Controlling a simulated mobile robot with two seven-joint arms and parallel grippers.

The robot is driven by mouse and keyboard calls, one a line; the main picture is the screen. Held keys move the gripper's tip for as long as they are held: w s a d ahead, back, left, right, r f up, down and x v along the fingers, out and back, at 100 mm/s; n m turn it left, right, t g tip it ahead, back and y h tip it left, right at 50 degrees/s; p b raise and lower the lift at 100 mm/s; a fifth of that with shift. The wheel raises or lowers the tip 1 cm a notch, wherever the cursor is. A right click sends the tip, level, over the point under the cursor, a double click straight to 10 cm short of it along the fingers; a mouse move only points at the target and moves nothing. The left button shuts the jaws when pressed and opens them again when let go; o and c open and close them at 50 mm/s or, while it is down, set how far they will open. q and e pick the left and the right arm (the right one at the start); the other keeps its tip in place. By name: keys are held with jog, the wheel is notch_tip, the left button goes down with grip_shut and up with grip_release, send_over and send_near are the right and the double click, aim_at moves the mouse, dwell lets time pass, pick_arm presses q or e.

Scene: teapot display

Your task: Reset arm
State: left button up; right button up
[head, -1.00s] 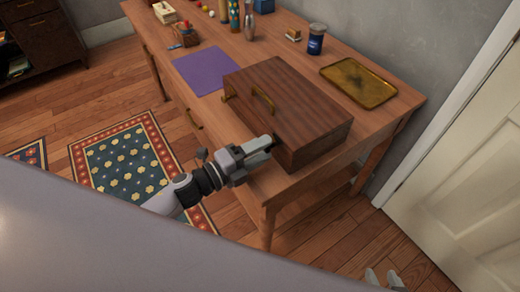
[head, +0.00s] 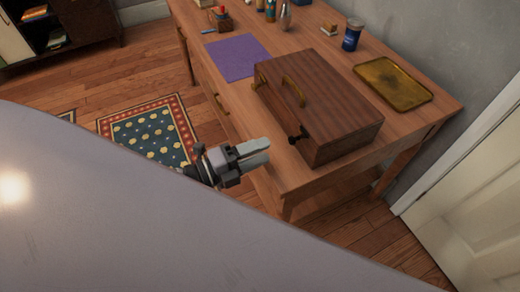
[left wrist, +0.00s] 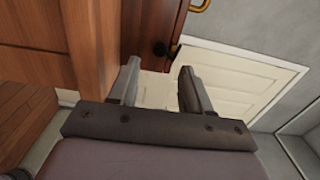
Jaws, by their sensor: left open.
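My left gripper (head: 254,152) is open and empty at the front edge of the table, left of the wooden case and apart from it. In the left wrist view its two fingers (left wrist: 158,88) stand apart with nothing between them. My right gripper is not in view.
The wooden table (head: 300,180) holds a purple mat (head: 237,58), a brass tray (head: 393,84), a blue jar (head: 352,35) and small items at the back. A white door (head: 475,210) stands right. A patterned rug (head: 145,135) lies on the open floor left.

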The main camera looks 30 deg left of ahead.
pick_arm(q)
jog(key=s+a+f+n+g+y+p, duration=0.1)
jog(key=s+f+n+y, duration=0.3)
jog(key=n, duration=0.7)
jog(key=s+a+f+n+g+y+p, duration=0.1)
jog(key=s+f+n+g+y, duration=0.1)
jog(key=s+f+n+y, duration=0.2)
jog(key=s+f+n, duration=0.1)
jog(key=s+n, duration=0.2)
jog(key=n, duration=0.5)
jog(key=shift+s+f+g+y+p, duration=0.2)
jog(key=shift+s+g+y+p, duration=0.1)
jog(key=shift+y, duration=0.1)
